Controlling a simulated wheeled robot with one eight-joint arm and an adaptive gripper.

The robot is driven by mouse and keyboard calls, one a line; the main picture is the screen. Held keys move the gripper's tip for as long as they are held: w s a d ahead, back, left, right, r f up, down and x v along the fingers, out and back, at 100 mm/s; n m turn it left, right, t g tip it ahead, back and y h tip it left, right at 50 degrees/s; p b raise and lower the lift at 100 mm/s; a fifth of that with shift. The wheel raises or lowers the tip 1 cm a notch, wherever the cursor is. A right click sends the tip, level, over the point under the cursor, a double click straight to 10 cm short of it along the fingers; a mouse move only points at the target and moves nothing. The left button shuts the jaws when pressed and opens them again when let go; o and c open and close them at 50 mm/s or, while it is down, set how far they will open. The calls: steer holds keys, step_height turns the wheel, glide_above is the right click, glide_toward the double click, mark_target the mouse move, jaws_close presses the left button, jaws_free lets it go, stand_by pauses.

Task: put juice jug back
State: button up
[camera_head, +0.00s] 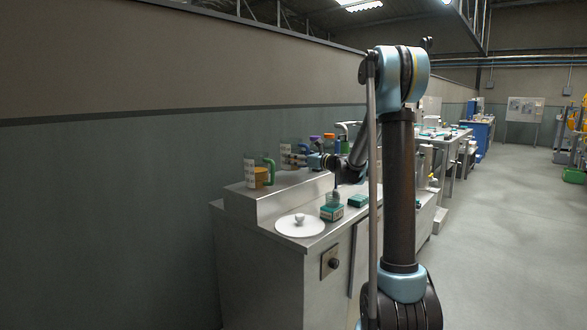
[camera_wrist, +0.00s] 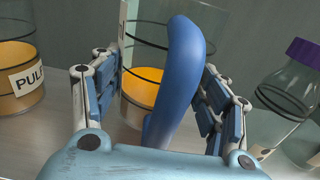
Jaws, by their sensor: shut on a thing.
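A clear jug (camera_wrist: 142,95) with a thick blue handle (camera_wrist: 176,75) and orange juice low inside stands in front of my gripper (camera_wrist: 160,85) in the wrist view. The blue finger pads are on either side of the handle, shut on it. In the head view the held jug (camera_head: 292,154) is on or just above the raised steel shelf (camera_head: 275,192), with my gripper (camera_head: 317,160) at its right side. Whether its base touches the shelf cannot be told.
A jug labelled PULP (camera_wrist: 25,80), with a green handle in the head view (camera_head: 262,171), stands left of the held jug. A purple-lidded bottle (camera_wrist: 292,90) is close on the right.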

mark_target(297, 169)
steer(key=shift+f, duration=1.65)
steer(key=o, duration=1.4)
steer(key=shift+o, duration=0.2)
